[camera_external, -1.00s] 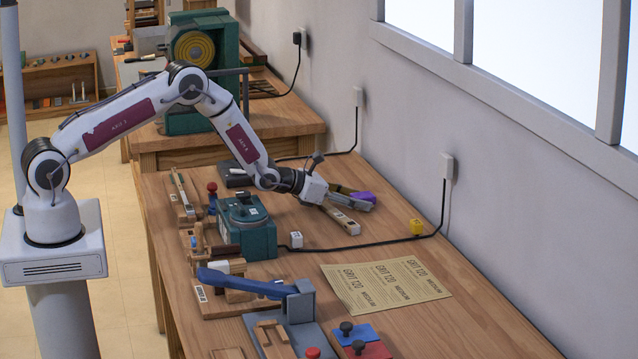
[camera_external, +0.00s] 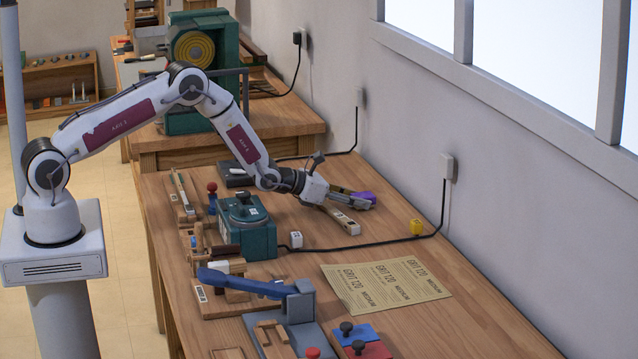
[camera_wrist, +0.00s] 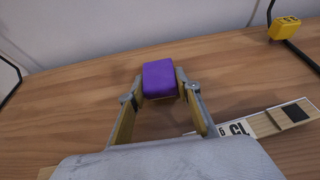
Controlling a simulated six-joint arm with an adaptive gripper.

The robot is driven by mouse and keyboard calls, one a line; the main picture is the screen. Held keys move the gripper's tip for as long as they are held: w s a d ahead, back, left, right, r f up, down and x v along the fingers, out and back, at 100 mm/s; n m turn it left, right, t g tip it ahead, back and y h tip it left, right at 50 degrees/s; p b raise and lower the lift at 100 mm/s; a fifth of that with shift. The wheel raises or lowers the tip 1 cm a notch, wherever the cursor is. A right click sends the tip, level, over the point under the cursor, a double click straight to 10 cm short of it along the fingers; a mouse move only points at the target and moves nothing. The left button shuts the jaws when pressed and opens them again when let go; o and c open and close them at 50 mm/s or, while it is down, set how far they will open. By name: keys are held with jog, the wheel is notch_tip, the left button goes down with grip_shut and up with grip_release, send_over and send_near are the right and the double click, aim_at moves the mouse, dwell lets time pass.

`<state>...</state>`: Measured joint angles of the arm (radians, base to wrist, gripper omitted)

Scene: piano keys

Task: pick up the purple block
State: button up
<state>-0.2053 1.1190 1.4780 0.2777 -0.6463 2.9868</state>
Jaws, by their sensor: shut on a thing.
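The purple block (camera_wrist: 160,80) is a small rounded cube between the two fingertips of my gripper (camera_wrist: 159,92) in the wrist view. The fingers press on its left and right sides, so my gripper is shut on it. In the external view, the purple block (camera_external: 364,197) shows at the end of my gripper (camera_external: 362,202), over the far right part of the bench. I cannot tell whether the block still touches the wood.
A wooden strip (camera_external: 342,220) with printed labels lies beside my gripper. A yellow cube (camera_external: 416,227) and a white cube (camera_external: 296,239) lie by the black cable. A teal device (camera_external: 248,232) stands to the left. A printed sandpaper sheet (camera_external: 386,283) lies nearer the front.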

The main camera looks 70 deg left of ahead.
jog(key=shift+r, duration=0.1)
jog(key=shift+r, duration=4.9)
